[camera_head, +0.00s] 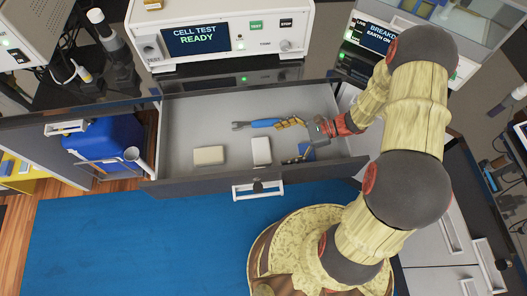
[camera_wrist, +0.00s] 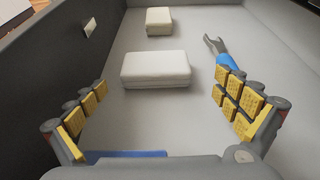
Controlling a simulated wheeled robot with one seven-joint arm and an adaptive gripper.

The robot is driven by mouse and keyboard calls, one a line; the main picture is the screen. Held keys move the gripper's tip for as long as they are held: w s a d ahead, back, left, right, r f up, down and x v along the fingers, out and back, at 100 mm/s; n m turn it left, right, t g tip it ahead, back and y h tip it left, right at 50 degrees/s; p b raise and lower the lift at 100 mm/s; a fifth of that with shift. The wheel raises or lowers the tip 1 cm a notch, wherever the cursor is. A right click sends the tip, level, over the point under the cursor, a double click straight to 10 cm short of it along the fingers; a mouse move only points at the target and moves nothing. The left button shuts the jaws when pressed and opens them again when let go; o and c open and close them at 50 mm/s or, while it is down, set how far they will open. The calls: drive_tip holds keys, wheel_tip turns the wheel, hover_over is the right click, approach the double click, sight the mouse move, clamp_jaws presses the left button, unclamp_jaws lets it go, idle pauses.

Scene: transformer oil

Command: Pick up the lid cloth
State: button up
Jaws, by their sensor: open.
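Two pale, folded-looking pads lie flat in the open drawer (camera_head: 182,112); I cannot tell for certain which item is the lid cloth. The nearer white pad (camera_wrist: 155,70) lies just ahead of my gripper (camera_wrist: 163,98), roughly centred between its fingers and not gripped. It also shows in the head view (camera_head: 261,151). The cream pad (camera_head: 209,155) lies farther left, and in the wrist view (camera_wrist: 158,21) it is beyond the white one. My gripper (camera_head: 292,141) is open and empty, low inside the drawer at its right side. A blue item (camera_wrist: 125,155) lies under the gripper, mostly hidden.
A blue-handled wrench (camera_head: 262,123) lies along the drawer's back, close to one finger. The drawer's front wall (camera_head: 200,184) and side walls bound the space. A cell test unit (camera_head: 215,35) stands on the counter above.

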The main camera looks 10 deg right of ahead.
sight(264, 150)
drive_tip(key=shift+s+r+b+x, duration=0.15)
drive_tip(key=shift+b+x, duration=0.5)
drive_tip(key=shift+x, duration=1.1)
drive_tip(key=shift+s+r+b+x, duration=0.15)
drive_tip(key=shift+b+x, duration=0.5)
drive_tip(key=shift+x, duration=1.15)
drive_tip(key=shift+a, duration=0.1)
drive_tip(key=shift+c, duration=0.4)
drive_tip(key=c, duration=1)
